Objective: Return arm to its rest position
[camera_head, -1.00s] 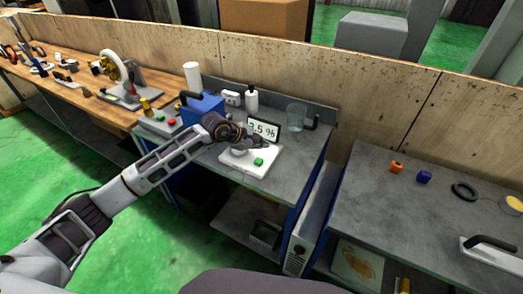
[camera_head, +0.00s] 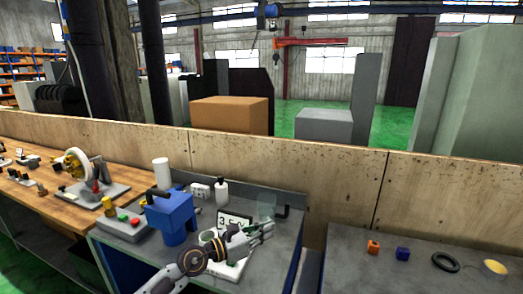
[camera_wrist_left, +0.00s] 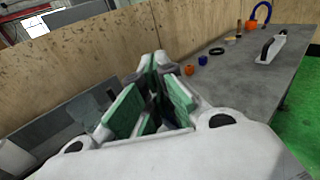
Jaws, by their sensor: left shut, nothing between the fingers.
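My left arm (camera_head: 192,262) comes in from the bottom of the head view and reaches over the grey bench. Its gripper (camera_head: 266,229) is shut and empty, pointing right, in front of the display (camera_head: 233,220) and the clear beaker (camera_head: 266,209). The arm covers part of the white device (camera_head: 228,270) on the bench. In the left wrist view the gripper's green-padded fingers (camera_wrist_left: 150,98) show in front of the wooden wall, with nothing held. My right gripper is in neither view.
A blue machine (camera_head: 170,218), a white bottle (camera_head: 222,193) and a button box (camera_head: 123,226) stand left of the gripper. The right bench (camera_head: 420,275) carries an orange block (camera_head: 373,247), a blue block (camera_head: 403,254) and a black ring (camera_head: 446,262). A wooden wall (camera_head: 330,185) runs behind.

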